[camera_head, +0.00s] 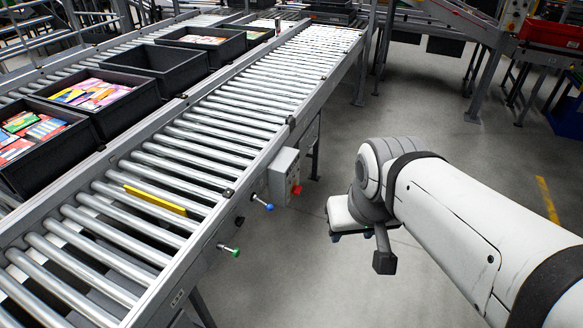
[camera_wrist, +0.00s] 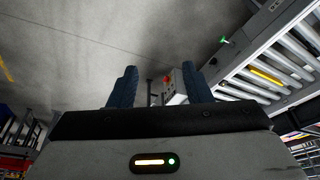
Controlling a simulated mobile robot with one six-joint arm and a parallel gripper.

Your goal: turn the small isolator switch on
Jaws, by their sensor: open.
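A grey switch box (camera_head: 284,172) is mounted on the outer side of the roller conveyor. Its small red switch (camera_head: 296,189) sits on the box's right face, with a little yellow by it. I cannot make out the switch's exact position. In the wrist view the red switch (camera_wrist: 168,79) and its box (camera_wrist: 179,92) show beyond my fingers, between them and closer to the right finger. My gripper (camera_wrist: 160,82) is open, with two dark blue fingers and nothing between them. In the head view my gripper (camera_head: 350,237) hangs to the right of the box, apart from it.
A blue-tipped knob (camera_head: 268,206) and a green-tipped knob (camera_head: 235,252) stick out from the conveyor's side rail. A yellow strip (camera_head: 155,200) lies among the rollers. Black crates (camera_head: 157,69) stand on the far lane. The floor (camera_head: 330,150) beside the box is clear.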

